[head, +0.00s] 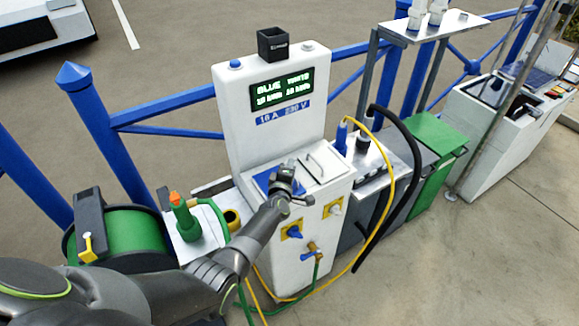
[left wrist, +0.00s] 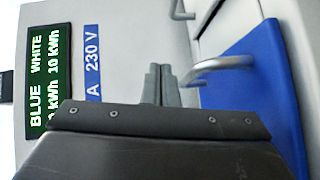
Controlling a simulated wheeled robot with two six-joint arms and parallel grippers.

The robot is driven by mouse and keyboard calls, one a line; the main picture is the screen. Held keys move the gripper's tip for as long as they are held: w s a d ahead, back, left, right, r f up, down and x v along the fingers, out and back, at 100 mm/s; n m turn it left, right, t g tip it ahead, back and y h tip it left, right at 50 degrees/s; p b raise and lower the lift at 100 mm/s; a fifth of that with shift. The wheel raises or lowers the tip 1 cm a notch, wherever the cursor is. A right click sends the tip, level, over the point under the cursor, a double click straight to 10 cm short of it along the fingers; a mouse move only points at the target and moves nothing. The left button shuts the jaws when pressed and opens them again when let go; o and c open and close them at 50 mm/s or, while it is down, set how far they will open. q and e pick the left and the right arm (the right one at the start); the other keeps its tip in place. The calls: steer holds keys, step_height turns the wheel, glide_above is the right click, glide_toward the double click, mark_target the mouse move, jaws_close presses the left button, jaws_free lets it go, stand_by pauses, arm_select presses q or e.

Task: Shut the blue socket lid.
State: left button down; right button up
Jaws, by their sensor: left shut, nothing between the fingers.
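The blue socket lid (head: 263,181) is on the sloped top of the white power pedestal (head: 297,225), left of a white lid (head: 322,162). My left gripper (head: 287,172) is over the blue lid and hides much of it. In the left wrist view the blue lid (left wrist: 268,85) fills the right side, with a metal bar handle (left wrist: 217,66). My left gripper's fingers (left wrist: 161,84) are shut and empty, just left of the handle's end; I cannot tell if they touch it. The lid's exact angle is unclear. My right gripper is out of view.
A lit display (head: 282,90) and a black box (head: 272,45) are on the pedestal's upright back. A green hose reel (head: 120,232) stands left. A yellow cable (head: 388,190) and black hose (head: 412,165) hang right. Blue railings (head: 165,103) run behind; open pavement lies front right.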

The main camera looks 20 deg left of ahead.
arm_select(q)
steer(key=shift+r+p, duration=0.5)
steer(key=s+d+r+p, duration=0.4)
steer(key=s+r+p, duration=0.2)
steer(key=r+p, duration=0.2)
steer(key=shift+r, duration=0.8)
steer(key=shift+s, duration=0.15)
